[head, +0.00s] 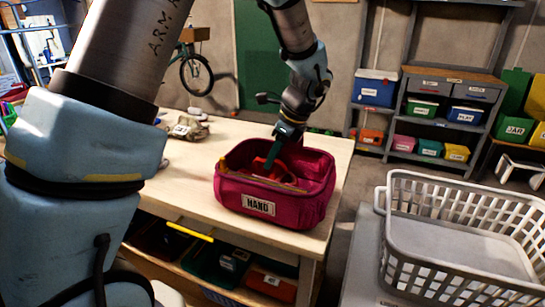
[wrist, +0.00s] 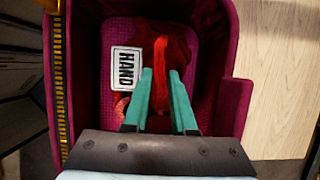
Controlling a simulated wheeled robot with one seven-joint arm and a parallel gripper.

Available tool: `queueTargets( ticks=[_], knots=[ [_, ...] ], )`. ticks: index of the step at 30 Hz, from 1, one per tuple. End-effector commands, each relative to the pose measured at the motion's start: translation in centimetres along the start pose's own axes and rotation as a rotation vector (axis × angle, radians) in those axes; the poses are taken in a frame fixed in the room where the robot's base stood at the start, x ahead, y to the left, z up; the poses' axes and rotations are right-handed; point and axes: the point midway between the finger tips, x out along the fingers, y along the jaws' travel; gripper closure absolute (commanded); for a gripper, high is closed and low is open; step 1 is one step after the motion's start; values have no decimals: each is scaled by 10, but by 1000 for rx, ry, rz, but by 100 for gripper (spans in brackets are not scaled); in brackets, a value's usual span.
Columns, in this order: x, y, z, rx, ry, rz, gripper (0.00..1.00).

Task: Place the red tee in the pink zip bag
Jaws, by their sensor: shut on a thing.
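The pink zip bag (head: 310,210) stands open on the wooden workbench, its white label on the front side. My gripper (head: 270,162) reaches down into the bag from above, its teal fingers below the rim. In the wrist view my gripper (wrist: 161,76) is shut on the red tee (wrist: 161,58), whose bunched red fabric shows between and beyond the fingertips, within the bag's walls (wrist: 238,60). In the head view a bit of the red tee (head: 259,165) shows beside the fingers. The bag's front wall hides the tee's lower part there.
The workbench (head: 230,140) has clear top around the bag, with a small tan item (head: 190,128) at its back left. A white laundry basket (head: 455,262) stands at right. Shelves with labelled bins (head: 464,114) are behind.

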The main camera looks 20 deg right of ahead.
Motion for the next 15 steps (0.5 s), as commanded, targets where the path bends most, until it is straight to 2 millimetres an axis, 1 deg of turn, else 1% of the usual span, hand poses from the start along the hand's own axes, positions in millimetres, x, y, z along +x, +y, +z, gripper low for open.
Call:
queueTargets(
  ticks=[5, 6, 13, 15],
  knots=[
    [3, 0, -1, 0, 0, 0, 100],
    [3, 0, -1, 0, 0, 0, 72],
    [2, 0, -1, 0, 0, 0, 47],
    [2, 0, -1, 0, 0, 0, 46]
  ],
)
